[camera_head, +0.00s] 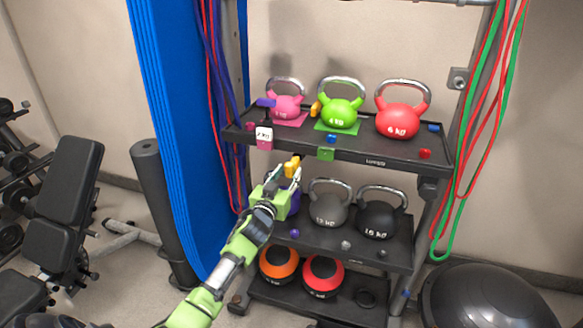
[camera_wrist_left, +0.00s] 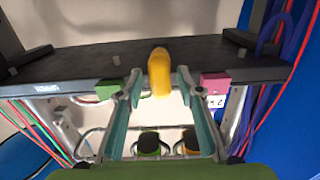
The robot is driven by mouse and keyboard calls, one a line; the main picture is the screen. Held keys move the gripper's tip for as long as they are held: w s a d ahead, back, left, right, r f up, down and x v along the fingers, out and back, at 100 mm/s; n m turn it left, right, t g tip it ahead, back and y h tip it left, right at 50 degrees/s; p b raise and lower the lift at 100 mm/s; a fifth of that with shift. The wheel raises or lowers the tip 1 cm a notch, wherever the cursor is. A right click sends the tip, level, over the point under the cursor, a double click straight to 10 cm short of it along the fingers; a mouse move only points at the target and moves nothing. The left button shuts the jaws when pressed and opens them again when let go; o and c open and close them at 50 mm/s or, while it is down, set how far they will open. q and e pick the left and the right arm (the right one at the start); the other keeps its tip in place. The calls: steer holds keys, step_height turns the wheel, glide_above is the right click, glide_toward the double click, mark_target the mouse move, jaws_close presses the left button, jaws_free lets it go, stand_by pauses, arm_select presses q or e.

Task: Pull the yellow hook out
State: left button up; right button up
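The yellow hook (camera_head: 293,164) shows in the head view just under the front edge of the upper shelf, between a pink block (camera_head: 265,142) and a green block (camera_head: 326,153). My left gripper (camera_head: 286,178) is right at it and partly covers it. In the left wrist view the yellow hook (camera_wrist_left: 160,74) sits between the two fingertips of my left gripper (camera_wrist_left: 158,80), with a gap on both sides. The gripper is open. Contact with the hook is not visible. My right gripper is not in view.
The upper shelf (camera_head: 380,153) holds pink, green and red kettlebells, and a smaller yellow piece (camera_head: 316,108). The middle shelf holds a grey kettlebell (camera_head: 328,205) and a black one (camera_head: 377,212) right of my gripper. Resistance bands hang on both sides of the rack.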

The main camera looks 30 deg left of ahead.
arm_select(q)
jaws_close()
steer(key=shift+s+d, duration=0.1)
steer(key=shift+s, duration=0.1)
steer(key=shift+s+p, duration=0.35)
steer(key=shift+p, duration=0.05)
steer(key=shift+s, duration=0.1)
steer(key=shift+s+d+p, duration=0.2)
steer(key=shift+s+p, duration=0.1)
steer(key=shift+s, duration=0.15)
steer(key=shift+p+v, duration=0.8)
steer(key=shift+v, duration=1.05)
